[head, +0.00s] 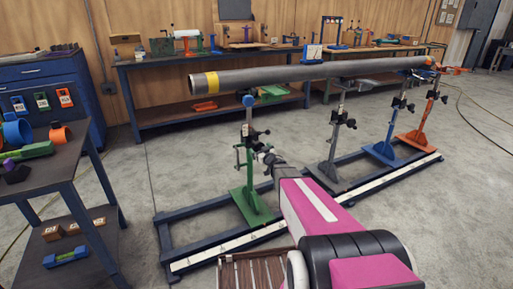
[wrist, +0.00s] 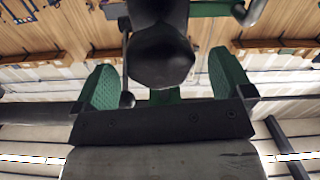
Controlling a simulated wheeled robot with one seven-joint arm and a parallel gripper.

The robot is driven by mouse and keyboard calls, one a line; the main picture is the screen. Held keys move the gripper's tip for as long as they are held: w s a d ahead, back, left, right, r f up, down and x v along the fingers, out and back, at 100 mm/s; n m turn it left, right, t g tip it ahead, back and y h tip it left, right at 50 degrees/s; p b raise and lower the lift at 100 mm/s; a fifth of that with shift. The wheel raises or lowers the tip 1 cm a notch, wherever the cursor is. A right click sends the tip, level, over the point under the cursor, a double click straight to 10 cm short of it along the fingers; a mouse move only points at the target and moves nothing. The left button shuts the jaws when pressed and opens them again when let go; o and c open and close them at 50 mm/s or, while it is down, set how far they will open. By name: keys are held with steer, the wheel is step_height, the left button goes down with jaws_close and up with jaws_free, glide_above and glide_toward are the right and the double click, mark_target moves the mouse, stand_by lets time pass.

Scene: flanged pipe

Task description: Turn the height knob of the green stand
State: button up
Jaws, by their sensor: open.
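The green stand (head: 250,200) stands at the left end of the rail frame, under the pipe's near end. A dark knob (head: 256,134) shows on its upper post. My gripper (head: 264,155) is at the stand's post, on its right side; its fingertips are too small to make out there. In the wrist view my gripper (wrist: 165,80) is open, with green pads left and right. A large dark rounded knob (wrist: 162,58) lies between the pads, with visible gaps on both sides. Behind it, green stand parts show, partly hidden by the knob.
The long grey pipe (head: 310,73) with a yellow band runs above several stands. A grey stand (head: 330,165), a blue stand (head: 385,145) and an orange stand (head: 420,125) are to the right. A dark side table (head: 45,175) is at left. Floor between them is clear.

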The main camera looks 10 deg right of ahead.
mark_target(257, 146)
steer(key=x, duration=0.4)
steer(key=shift+w, duration=0.3)
steer(key=c, duration=0.9)
steer(key=shift+m, duration=0.3)
steer(key=m, duration=0.4)
steer(key=shift+s+a, duration=0.1)
steer(key=shift+m, duration=2.3)
